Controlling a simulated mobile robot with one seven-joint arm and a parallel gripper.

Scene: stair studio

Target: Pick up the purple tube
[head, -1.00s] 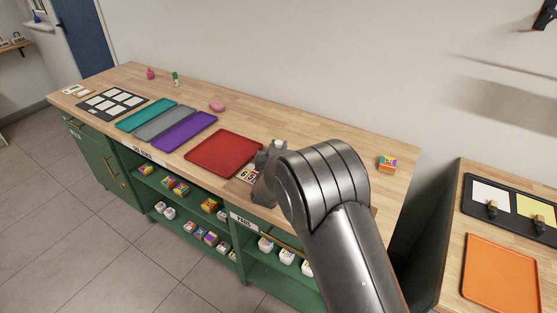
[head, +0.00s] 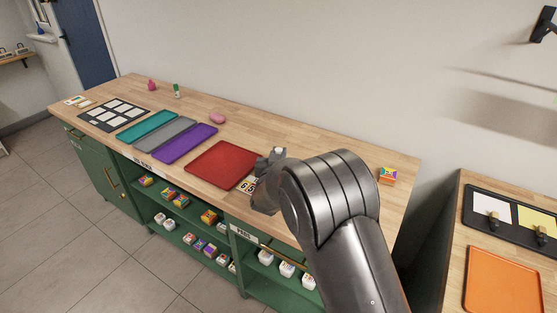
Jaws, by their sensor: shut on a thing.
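My gripper (head: 268,186) is beside the right edge of the red tray, over the wooden counter near its front edge. Only its back and side show, since my dark arm covers much of that spot. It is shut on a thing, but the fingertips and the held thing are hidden. No purple tube can be made out in the head view. The flat purple thing on the counter is a tray (head: 184,144).
The red tray (head: 221,164), a grey tray (head: 165,134) and a teal tray (head: 146,126) lie on the counter (head: 330,146). A pink oval thing (head: 217,118) and a colourful box (head: 388,175) stand farther back. An orange tray (head: 503,280) lies on the right table.

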